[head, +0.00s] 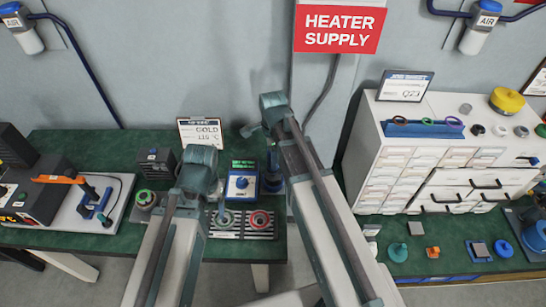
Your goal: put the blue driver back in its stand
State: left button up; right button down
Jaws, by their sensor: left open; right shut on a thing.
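My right gripper (261,132) is at the back of the left bench, near the wall. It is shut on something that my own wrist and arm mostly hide. A dark blue upright piece with a round blue base (273,184) stands just below it; it looks like the blue driver's stand, but I cannot tell whether the driver is in it. My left gripper (217,189) is open and appears empty, above the bench in front of the small dark box. Its fingers are partly hidden by my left wrist.
A blue device with a knob (241,184) and green display stands between the grippers. A tray (253,232) with green and red rings lies in front. A GOLD sign (200,132) stands behind. An orange-handled tool (58,180) is far left. A white drawer cabinet (400,160) stands right.

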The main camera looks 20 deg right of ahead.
jog(key=shift+f, duration=0.15)
jog(key=shift+f, duration=0.15)
jog(key=shift+c, duration=1.3)
grip_release()
jog(key=shift+r+p, duration=2.25)
jog(key=shift+r, duration=0.25)
